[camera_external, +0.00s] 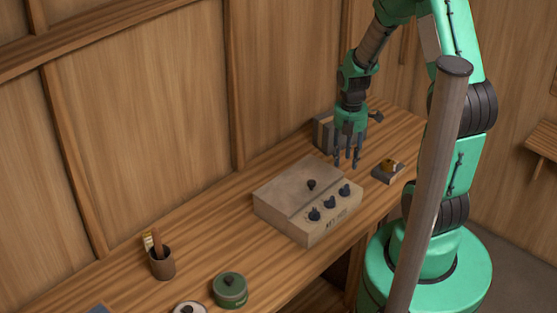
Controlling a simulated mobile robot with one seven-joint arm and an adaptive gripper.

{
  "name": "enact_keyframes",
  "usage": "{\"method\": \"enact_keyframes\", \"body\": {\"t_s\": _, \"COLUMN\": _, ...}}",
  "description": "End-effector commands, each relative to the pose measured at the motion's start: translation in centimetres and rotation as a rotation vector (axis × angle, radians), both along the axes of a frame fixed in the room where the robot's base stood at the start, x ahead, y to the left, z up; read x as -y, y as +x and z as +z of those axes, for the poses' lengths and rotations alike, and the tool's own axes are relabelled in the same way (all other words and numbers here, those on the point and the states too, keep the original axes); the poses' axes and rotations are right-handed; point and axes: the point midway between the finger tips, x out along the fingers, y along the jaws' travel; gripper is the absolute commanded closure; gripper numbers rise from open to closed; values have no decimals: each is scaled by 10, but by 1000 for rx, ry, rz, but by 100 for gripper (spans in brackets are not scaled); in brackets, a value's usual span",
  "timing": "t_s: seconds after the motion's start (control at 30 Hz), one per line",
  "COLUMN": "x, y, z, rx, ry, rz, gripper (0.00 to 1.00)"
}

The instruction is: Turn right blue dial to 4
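A tan control box (282,203) sits on the wooden bench. Its sloped front carries a row of three dark blue dials: left (315,215), middle (330,202) and right (345,190). A further dark knob (311,184) stands on the upper part of the box. The numbers around the dials are too small to read. My gripper (347,161) points down above the bench, just behind and above the right dial, seemingly apart from it. Its fingers look spread, with nothing between them.
A grey box-like holder (324,132) stands behind my gripper. A small dark tray with a yellowish item (389,168) lies to the right. A brown cup with brushes (161,262), a green tin (230,290) and a pale round item (189,308) are at the front left. A post (433,180) crosses the foreground.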

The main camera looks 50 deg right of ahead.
Motion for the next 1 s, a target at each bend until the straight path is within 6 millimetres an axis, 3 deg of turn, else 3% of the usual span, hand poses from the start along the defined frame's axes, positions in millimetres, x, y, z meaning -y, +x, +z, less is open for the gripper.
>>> {"method": "enact_keyframes", "body": {"t_s": 0.5, "x": 0, "y": -1, "z": -81, "rx": -3, "ry": 1, "rz": 0, "gripper": 64}}
{"method": "enact_keyframes", "body": {"t_s": 0.7, "x": 0, "y": 0, "z": -97, "rx": -1, "ry": 0, "rz": 0, "gripper": 64}}
{"method": "enact_keyframes", "body": {"t_s": 1.0, "x": 0, "y": 0, "z": -103, "rx": 0, "ry": 0, "rz": 0, "gripper": 64}}
